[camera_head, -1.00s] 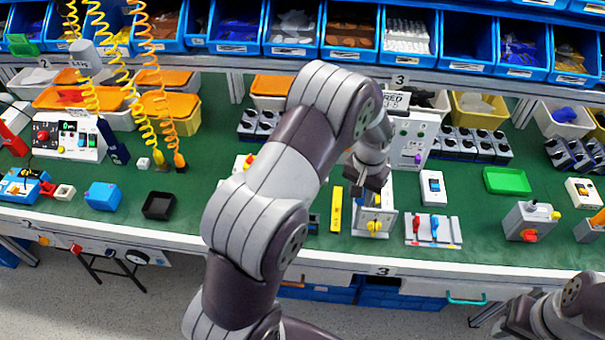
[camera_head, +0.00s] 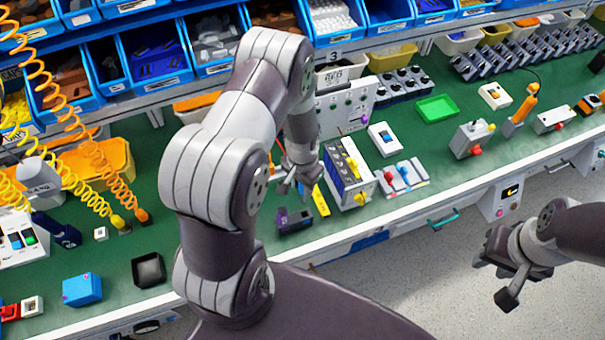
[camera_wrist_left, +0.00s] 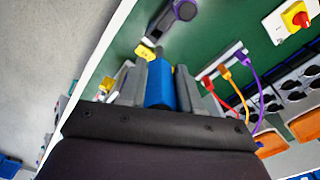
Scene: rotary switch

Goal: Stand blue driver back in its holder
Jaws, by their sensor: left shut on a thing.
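My left gripper (camera_head: 298,186) is low over the green bench, left of the panel box with yellow knobs (camera_head: 346,172). In the left wrist view its fingers (camera_wrist_left: 160,82) are shut on the blue driver (camera_wrist_left: 160,86), whose blue handle shows between them. I cannot pick out the driver's holder for certain. My right gripper (camera_head: 494,280) is open and empty, in front of the bench over the floor.
A dark purple-ended tool (camera_head: 294,220) and a yellow strip (camera_head: 320,200) lie close by my left gripper. A white plate (camera_head: 418,176) with red and blue levers is right of the panel box. A green tray (camera_head: 437,108) stands further back. Blue bins (camera_head: 215,50) line the rear.

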